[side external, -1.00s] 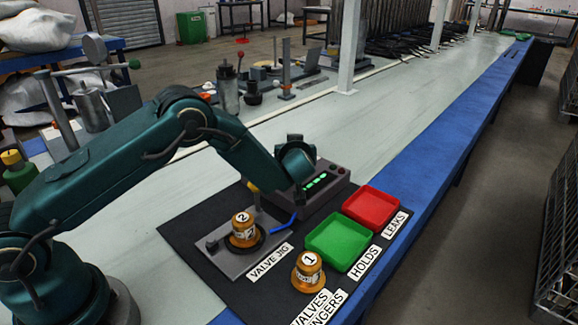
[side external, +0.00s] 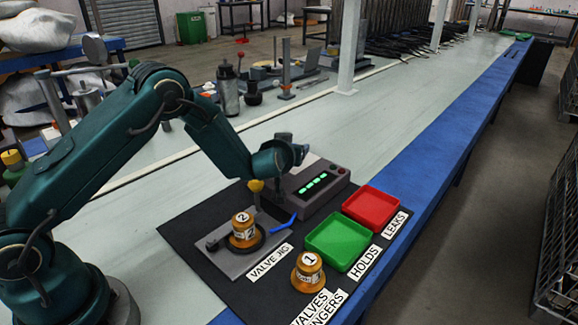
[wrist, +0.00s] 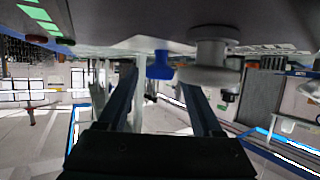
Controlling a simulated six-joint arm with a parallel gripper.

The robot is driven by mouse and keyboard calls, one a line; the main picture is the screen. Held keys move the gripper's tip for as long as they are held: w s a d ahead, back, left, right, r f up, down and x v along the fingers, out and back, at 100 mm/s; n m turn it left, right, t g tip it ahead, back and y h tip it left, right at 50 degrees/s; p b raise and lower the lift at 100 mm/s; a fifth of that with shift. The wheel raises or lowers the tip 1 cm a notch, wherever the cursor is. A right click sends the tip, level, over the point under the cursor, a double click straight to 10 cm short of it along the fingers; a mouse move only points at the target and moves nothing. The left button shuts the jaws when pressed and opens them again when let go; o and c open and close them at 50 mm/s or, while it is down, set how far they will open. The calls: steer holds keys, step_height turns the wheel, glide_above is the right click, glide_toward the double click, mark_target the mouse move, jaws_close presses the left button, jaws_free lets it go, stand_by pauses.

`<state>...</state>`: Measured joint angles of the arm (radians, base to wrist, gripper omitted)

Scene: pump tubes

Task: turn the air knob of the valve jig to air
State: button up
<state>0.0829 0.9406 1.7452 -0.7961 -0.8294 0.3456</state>
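The valve jig (side external: 225,262) is a grey plate on the dark mat, with a valve marked 2 (side external: 243,232) standing in it. Behind this valve is a small yellow knob (side external: 255,186) on a post, and a blue lever or hose (side external: 284,222) lies at the jig's right. Which part is the air knob I cannot tell for sure. My gripper is above and behind the jig in the side view, its fingertips not clear there. In the wrist view my gripper (wrist: 160,98) is open and empty. A pale round part (wrist: 208,62) and a blue part (wrist: 160,68) show beyond its fingers.
A grey box with green lights (side external: 318,190) stands behind and right of the jig. A green tray (side external: 340,264) and a red tray (side external: 395,212) are at the right. A valve marked 1 (side external: 309,285) stands at the front.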

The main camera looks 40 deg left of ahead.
steer(key=shift+d, duration=0.1)
steer(key=shift+v, duration=2.55)
